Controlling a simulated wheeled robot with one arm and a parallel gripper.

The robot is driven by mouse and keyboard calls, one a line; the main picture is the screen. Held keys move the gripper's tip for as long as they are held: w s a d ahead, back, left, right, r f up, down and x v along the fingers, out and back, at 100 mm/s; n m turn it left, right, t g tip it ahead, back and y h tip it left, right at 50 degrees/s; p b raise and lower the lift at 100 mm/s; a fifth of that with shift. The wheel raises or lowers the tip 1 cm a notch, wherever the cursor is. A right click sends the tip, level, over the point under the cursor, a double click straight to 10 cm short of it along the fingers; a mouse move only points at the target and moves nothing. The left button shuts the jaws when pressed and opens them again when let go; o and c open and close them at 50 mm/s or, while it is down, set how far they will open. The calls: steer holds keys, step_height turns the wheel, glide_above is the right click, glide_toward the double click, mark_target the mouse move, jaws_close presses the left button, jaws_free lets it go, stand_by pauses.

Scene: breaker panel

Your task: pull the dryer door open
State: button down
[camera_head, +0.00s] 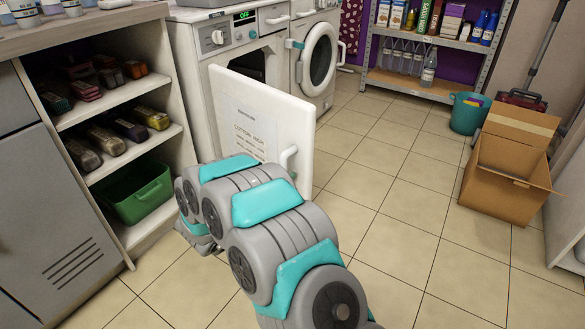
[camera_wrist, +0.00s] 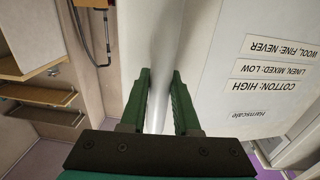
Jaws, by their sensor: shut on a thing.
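The dryer (camera_head: 232,52) is white, with a knob and a green "OFF" display. Its white square door (camera_head: 246,98) stands swung out from the body and partly covers the dark opening. The door carries a printed care label and a white handle (camera_head: 289,158) near its right edge. In the head view my arm covers the door's lower part, and my gripper is hidden. In the wrist view my gripper (camera_wrist: 160,88) has its green fingers on both sides of a pale upright part of the door (camera_wrist: 230,70). I cannot tell whether that is the handle or the edge.
An open shelf unit (camera_head: 103,113) with a green bin (camera_head: 135,190) stands close on the left. A second machine (camera_head: 316,60) with a round door is behind. A cardboard box (camera_head: 508,165) and teal bucket (camera_head: 467,112) are on the right. The tiled floor between is clear.

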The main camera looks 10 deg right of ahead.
steer(key=shift+s+a, duration=0.5)
steer(key=shift+a, duration=0.35)
steer(key=c, duration=0.7)
jaws_free()
steer(key=shift+o, duration=0.2)
steer(key=shift+a, duration=0.1)
steer(key=v, duration=0.7)
steer(key=shift+s+a, duration=0.2)
steer(key=shift+s, duration=0.1)
steer(key=shift+w, duration=0.1)
